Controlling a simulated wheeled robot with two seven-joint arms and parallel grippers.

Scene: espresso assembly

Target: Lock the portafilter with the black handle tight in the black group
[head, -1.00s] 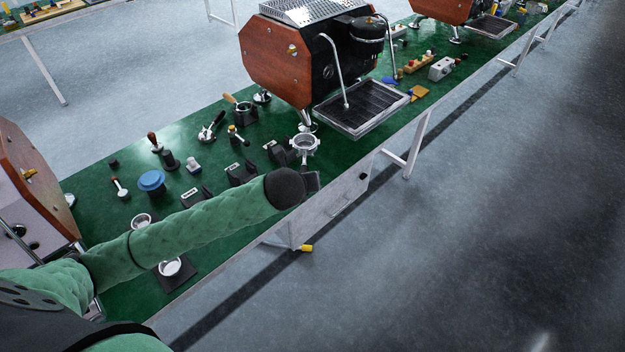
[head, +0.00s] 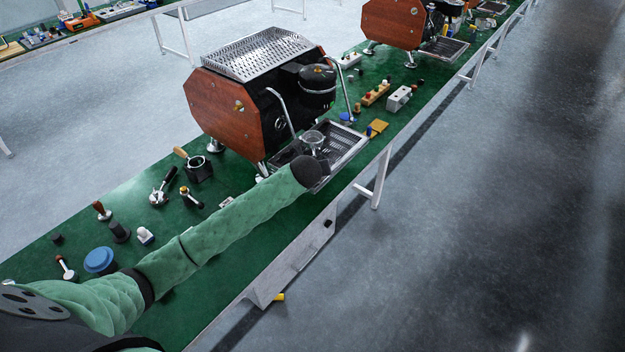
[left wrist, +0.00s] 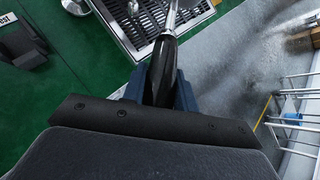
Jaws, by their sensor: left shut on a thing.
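My left gripper (head: 320,172) is shut on the black handle of the portafilter and is partly hidden by my dark wrist. The portafilter's metal basket ring (head: 313,140) shows just beyond the wrist, over the drip tray and below the group. In the left wrist view the black handle (left wrist: 163,68) stands between the blue-grey jaws (left wrist: 162,92), with its metal neck pointing away over the tray grid. The black group (head: 318,78) is the round dark part on the front of the espresso machine (head: 232,112). The portafilter is apart from it. My right gripper is not in view.
The drip tray (head: 345,142) juts out toward the bench edge. Steel wands (head: 282,108) hang on both sides of the group.

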